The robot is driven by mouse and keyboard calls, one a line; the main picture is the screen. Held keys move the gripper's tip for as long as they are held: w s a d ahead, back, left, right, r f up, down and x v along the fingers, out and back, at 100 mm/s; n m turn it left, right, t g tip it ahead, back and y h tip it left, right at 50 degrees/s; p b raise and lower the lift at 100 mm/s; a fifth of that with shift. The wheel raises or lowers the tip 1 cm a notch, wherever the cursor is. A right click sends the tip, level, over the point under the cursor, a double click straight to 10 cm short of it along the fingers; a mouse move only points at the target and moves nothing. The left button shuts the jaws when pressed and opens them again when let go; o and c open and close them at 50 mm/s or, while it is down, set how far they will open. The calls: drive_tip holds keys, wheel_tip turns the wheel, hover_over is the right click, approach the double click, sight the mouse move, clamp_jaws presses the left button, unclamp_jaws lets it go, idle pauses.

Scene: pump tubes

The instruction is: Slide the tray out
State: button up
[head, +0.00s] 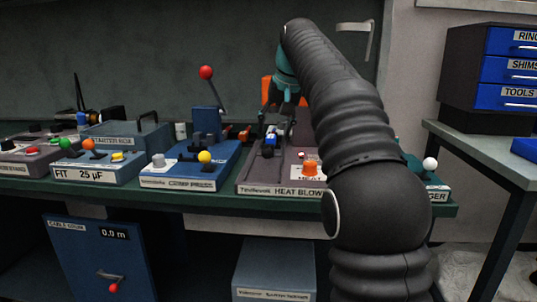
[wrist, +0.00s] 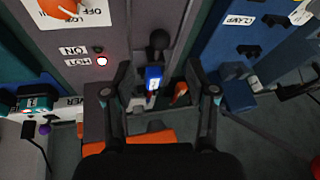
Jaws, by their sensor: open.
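My gripper (wrist: 159,72) is open in the wrist view, its two black fingers spread to either side of a small blue block (wrist: 154,77) with a white-lit face. A black knob (wrist: 158,42) is just beyond the block. I cannot tell whether the fingers touch anything. No part is clearly recognisable as a tray in either view.
The clamp station (head: 190,182) with a red-tipped lever (head: 206,73) stands left of the heat blower. Other stations line the green bench (head: 215,208). A drawer cabinet (head: 490,65) stands on a side table at the right. A crank box (head: 100,262) is below the bench.

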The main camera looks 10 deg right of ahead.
sight(269, 149)
drive_tip(key=b+x, duration=0.1)
drive_tip(key=x, duration=0.7)
drive_tip(key=shift+f+b, duration=0.1)
drive_tip(key=shift+b, duration=0.2)
clamp_jaws()
